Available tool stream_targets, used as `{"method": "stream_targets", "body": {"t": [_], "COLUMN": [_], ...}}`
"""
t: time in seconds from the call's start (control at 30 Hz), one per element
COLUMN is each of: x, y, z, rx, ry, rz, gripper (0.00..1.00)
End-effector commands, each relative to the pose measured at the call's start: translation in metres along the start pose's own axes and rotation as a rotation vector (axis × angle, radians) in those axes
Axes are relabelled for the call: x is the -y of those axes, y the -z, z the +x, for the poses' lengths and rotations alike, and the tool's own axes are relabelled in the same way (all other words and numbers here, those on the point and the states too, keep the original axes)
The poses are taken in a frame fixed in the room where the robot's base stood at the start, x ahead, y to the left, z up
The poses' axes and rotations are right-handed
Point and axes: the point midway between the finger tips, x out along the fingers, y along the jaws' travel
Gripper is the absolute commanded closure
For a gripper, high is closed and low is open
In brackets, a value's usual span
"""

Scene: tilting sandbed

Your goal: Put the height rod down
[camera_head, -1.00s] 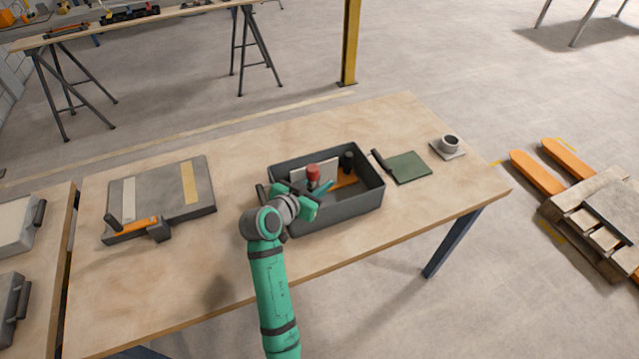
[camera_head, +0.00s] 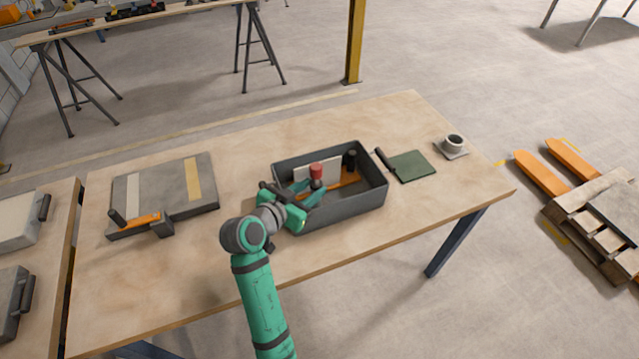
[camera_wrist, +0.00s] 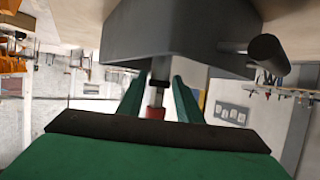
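The height rod, with its red top (camera_head: 316,170), stands upright in the dark grey bin (camera_head: 345,209) on the wooden table. My gripper (camera_head: 312,191) comes in from the lower left, over the bin's near left side. Its fingers look spread apart. In the wrist view, which looks upside down, the rod's red end (camera_wrist: 154,112) and its grey and black shaft show between the two green fingers, with gaps at the sides. The rod's foot is hidden. The bin's dark wall (camera_wrist: 180,35) lies just beyond the fingertips.
The bin also holds a pale panel, an orange piece and a black knob (camera_head: 349,160). A grey board (camera_head: 165,206) with two strips and an orange lever lies left. A green mat (camera_head: 412,167) and a cup (camera_head: 454,142) are right. The table's near left is clear.

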Motion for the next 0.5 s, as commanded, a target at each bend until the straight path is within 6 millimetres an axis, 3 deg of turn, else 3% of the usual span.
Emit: {"method": "stream_targets", "body": {"t": [0.2,0.5], "x": [0.000,-0.001], "y": [0.000,0.000], "z": [-0.038,-0.057], "rx": [0.000,0.000], "ry": [0.002,-0.001], "rz": [0.000,0.000], "gripper": [0.68,0.68]}}
